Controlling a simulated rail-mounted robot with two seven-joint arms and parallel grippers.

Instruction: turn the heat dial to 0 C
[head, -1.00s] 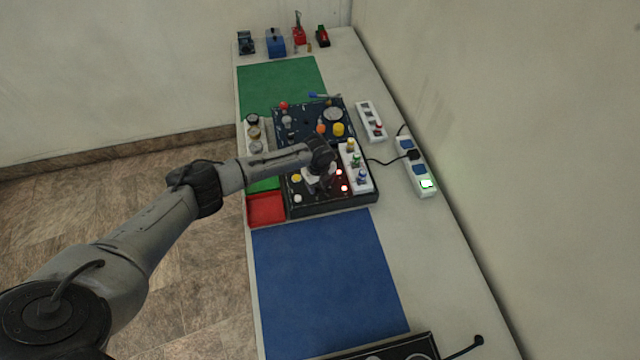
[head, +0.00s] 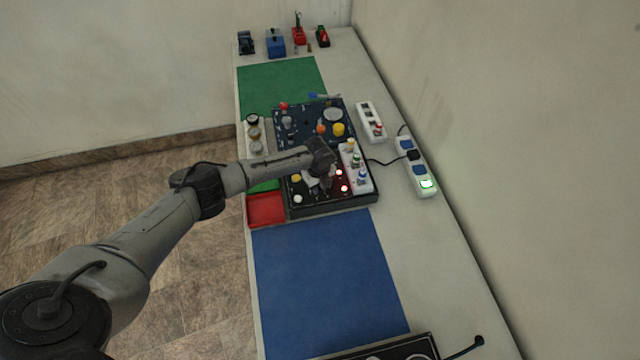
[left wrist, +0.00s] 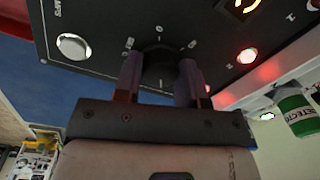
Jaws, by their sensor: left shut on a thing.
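The dark trainer panel (head: 350,202) lies on the long table, with knobs and lit red lamps on its face. In the left wrist view, a black round dial (left wrist: 158,62) sits on the panel with small white marks around it. My left gripper (left wrist: 160,78) has one finger on each side of this dial and is shut on it. The dial's pointer and the wording of its marks are too dark and small to read. In the head view my left gripper (head: 320,180) is over the panel's near part and hides the dial. My right gripper is not in view.
A white strip with coloured bottles (head: 358,178) stands close to the right of my left gripper. A red tray (head: 266,210) lies to the left of the panel, and a blue mat (head: 330,285) in front is bare. A power strip (head: 416,170) lies by the wall.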

